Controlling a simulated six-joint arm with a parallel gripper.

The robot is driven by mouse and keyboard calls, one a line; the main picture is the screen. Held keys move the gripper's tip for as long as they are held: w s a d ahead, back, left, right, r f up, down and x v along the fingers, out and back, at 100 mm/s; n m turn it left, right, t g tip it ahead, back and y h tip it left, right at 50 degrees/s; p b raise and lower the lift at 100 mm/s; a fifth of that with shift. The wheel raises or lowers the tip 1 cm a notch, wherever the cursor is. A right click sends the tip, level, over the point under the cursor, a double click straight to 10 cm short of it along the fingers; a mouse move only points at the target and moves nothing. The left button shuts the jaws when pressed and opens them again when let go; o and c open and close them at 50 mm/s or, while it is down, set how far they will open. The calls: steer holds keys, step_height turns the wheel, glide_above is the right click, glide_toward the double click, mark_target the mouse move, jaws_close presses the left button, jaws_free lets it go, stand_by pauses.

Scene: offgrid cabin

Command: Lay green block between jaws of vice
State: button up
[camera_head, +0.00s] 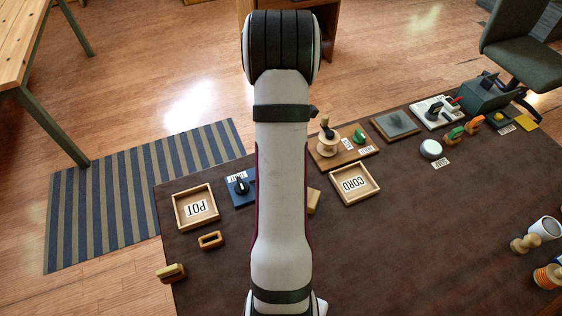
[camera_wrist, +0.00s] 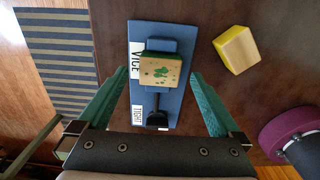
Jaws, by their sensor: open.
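The vice is a blue board with VICE and TIGHT labels in the wrist view (camera_wrist: 139,98), with a blue jaw and a black screw handle. A pale wooden block with green patches on its top (camera_wrist: 160,72) sits over the middle of the vice, against the blue jaw. I cannot tell whether it is down between the jaws or resting on them. My gripper (camera_wrist: 162,85) is open, its teal fingers apart on either side of the vice and not touching the block. In the head view, the vice (camera_head: 248,200) is partly hidden by my arm, and the gripper is hidden.
A yellow block (camera_wrist: 237,49) lies right of the vice. The brown mat's front middle is mostly clear.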

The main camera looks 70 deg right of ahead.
steer(key=shift+r, duration=2.25)
steer(key=shift+w, duration=0.1)
steer(key=w+a+r+m, duration=0.3)
steer(key=w+a+r, duration=0.15)
steer(key=a, duration=0.65)
steer(key=w+a+r+m, duration=0.4)
steer(key=a+r, duration=0.2)
steer(key=a, duration=0.5)
steer(key=s+a+r+m+y, duration=0.1)
steer(key=s+a+m, duration=0.2)
steer(key=a, duration=0.6)
steer(key=s+a+m, duration=0.4)
steer(key=s+a, duration=0.3)
steer(key=a, duration=0.1)
steer(key=shift+s+a+r+m+y, duration=0.3)
steer(key=shift+a+r+y, duration=0.05)
steer(key=shift+y, duration=0.05)
steer(key=shift+c, duration=0.3)
